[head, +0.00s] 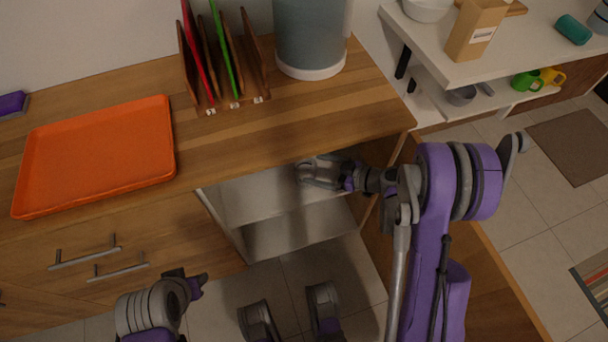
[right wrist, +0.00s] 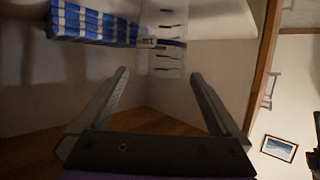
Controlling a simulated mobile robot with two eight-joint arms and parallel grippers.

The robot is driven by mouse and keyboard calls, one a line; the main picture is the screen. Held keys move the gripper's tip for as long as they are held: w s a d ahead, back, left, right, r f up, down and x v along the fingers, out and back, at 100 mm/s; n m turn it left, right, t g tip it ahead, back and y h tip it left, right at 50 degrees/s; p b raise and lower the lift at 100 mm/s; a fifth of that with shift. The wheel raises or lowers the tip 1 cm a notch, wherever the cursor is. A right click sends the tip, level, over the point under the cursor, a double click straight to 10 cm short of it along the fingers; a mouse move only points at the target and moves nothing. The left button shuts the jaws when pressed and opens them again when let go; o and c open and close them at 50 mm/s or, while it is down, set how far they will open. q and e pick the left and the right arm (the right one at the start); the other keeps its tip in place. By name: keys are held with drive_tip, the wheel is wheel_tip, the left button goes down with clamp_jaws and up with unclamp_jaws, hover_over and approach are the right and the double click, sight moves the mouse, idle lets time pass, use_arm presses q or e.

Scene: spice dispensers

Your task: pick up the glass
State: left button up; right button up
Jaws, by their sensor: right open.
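My right gripper (head: 312,172) reaches into the open lower cabinet (head: 285,235) under the counter in the head view. In the right wrist view its two fingers (right wrist: 158,74) are apart, with nothing held between them. A clear vessel with dark marks (right wrist: 163,30), which looks like the glass, is at the top middle of that view. It lies beyond the fingertips, in line with the gap and apart from them. Its upper part is cut off by the picture edge. I cannot make out the glass in the head view.
Blue-and-white stacked packs (right wrist: 92,24) are left of the clear vessel, inside the cabinet. An open wooden door (head: 490,290) is at the cabinet's right. On the counter are an orange tray (head: 95,155), a rack with boards (head: 225,65) and a large grey-blue container (head: 310,40).

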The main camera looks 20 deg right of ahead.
sight(297, 164)
drive_tip(key=b+x, duration=0.1)
drive_tip(key=x, duration=0.6)
drive_tip(key=shift+w+a, duration=0.2)
drive_tip(key=shift+a, duration=0.05)
drive_tip(key=c, duration=1.3)
drive_tip(key=shift+o, duration=0.2)
drive_tip(key=shift+r, duration=0.1)
